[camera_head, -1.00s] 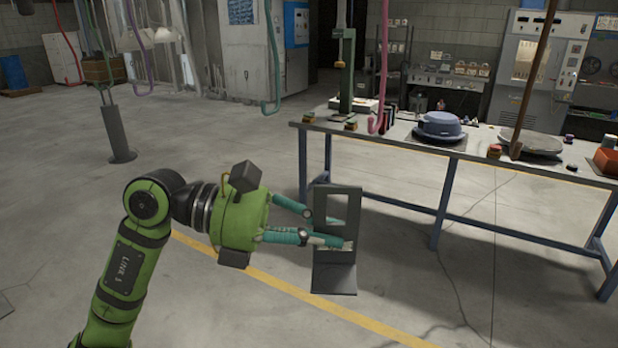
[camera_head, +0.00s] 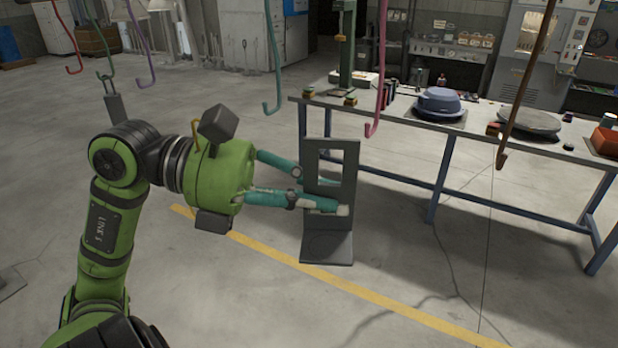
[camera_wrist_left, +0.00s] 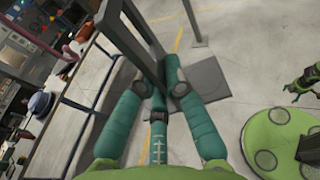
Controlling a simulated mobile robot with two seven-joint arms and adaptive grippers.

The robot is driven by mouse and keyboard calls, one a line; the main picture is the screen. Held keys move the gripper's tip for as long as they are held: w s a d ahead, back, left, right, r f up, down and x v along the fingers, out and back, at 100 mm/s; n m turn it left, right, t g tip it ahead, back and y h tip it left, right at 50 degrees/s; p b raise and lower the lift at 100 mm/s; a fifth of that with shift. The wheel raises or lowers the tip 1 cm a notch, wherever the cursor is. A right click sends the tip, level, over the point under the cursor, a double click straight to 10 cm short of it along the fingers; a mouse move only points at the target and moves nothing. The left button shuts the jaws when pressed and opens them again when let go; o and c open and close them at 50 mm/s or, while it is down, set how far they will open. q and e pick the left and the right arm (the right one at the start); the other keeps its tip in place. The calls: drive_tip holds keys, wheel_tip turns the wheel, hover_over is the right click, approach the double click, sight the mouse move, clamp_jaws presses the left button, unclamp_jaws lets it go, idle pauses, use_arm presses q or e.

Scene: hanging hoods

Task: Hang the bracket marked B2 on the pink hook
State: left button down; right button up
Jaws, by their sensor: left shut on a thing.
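My left gripper (camera_head: 337,197) is shut on a dark grey bracket (camera_head: 318,222), which has a square opening in its upright plate and a flat foot at the bottom. The bracket is held upright above the floor; no B2 mark is legible. In the left wrist view the bracket (camera_wrist_left: 128,42) rises between my teal fingers. The pink hook (camera_head: 379,85) hangs from above, with its curled tip up and to the right of the bracket, apart from it. A pink hook also shows at upper left in the left wrist view (camera_wrist_left: 45,44).
Other hooks hang around: teal (camera_head: 273,65), brown (camera_head: 523,95), purple (camera_head: 139,45), green (camera_head: 93,35) and red (camera_head: 66,35). A workbench (camera_head: 400,118) stands behind, with a blue hat-like object (camera_head: 440,100) on it. The floor in front is open.

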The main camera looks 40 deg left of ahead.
use_arm(q)
drive_tip(key=shift+w+r+p, duration=0.15)
drive_tip(key=shift+r+p, duration=0.05)
drive_tip(key=shift+p, duration=0.1)
drive_tip(key=shift+w+a+p, duration=0.15)
drive_tip(key=shift+w+p, duration=0.25)
drive_tip(key=shift+w, duration=0.1)
drive_tip(key=shift+w+a+p, duration=0.15)
drive_tip(key=shift+w+p, duration=0.25)
drive_tip(key=shift+w, duration=0.1)
drive_tip(key=w, duration=0.2)
drive_tip(key=w+a+p, duration=0.1)
drive_tip(key=shift+w+f, duration=0.3)
drive_tip(key=shift+w, duration=0.1)
drive_tip(key=shift+d, duration=0.1)
drive_tip(key=shift+w, duration=0.3)
drive_tip(key=shift+w, duration=0.15)
drive_tip(key=shift+w+a, duration=0.2)
drive_tip(key=shift+w, duration=0.35)
drive_tip(key=shift+w+a, duration=0.15)
drive_tip(key=shift+w, duration=0.35)
